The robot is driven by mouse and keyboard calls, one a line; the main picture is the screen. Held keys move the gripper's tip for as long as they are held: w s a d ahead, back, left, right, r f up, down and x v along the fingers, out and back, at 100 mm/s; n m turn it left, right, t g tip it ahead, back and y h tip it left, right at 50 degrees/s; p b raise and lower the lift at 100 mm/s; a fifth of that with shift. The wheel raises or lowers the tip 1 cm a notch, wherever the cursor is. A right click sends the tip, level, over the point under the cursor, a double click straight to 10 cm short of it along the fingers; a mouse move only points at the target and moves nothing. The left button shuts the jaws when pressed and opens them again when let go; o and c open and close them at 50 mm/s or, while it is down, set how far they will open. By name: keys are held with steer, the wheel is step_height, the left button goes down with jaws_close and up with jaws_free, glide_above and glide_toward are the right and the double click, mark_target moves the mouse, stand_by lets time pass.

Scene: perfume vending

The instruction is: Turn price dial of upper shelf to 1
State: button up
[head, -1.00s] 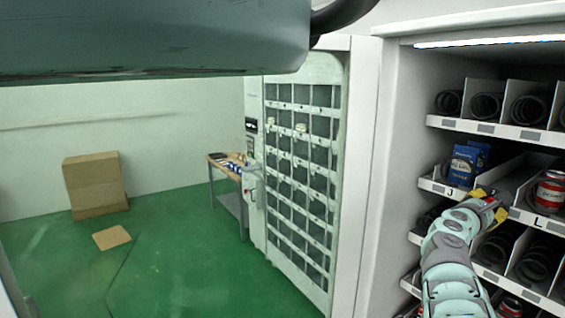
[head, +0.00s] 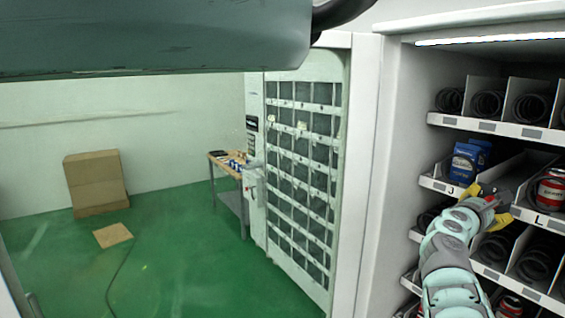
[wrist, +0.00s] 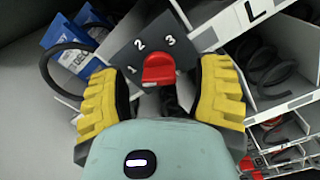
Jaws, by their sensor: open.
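The red price dial (wrist: 158,70) sits on a dark plate (wrist: 138,48) marked 1, 2 and 3, on a shelf's front edge in the wrist view. I cannot tell for sure which number it points to. My gripper (wrist: 160,76) is open, with one yellow finger on each side of the dial; contact cannot be made out. In the head view my gripper (head: 485,206) is at the front edge of the shelf (head: 441,186), between the labels J and L.
Blue boxes (head: 465,162) stand left of my gripper on that shelf, and a red can (head: 551,188) stands to the right. Another shelf with black coils (head: 487,104) is above. A second machine (head: 300,175) stands left, with open green floor before it.

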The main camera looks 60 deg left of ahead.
steer(key=s, duration=1.1)
steer(key=shift+a, duration=0.35)
steer(key=shift+f, duration=0.1)
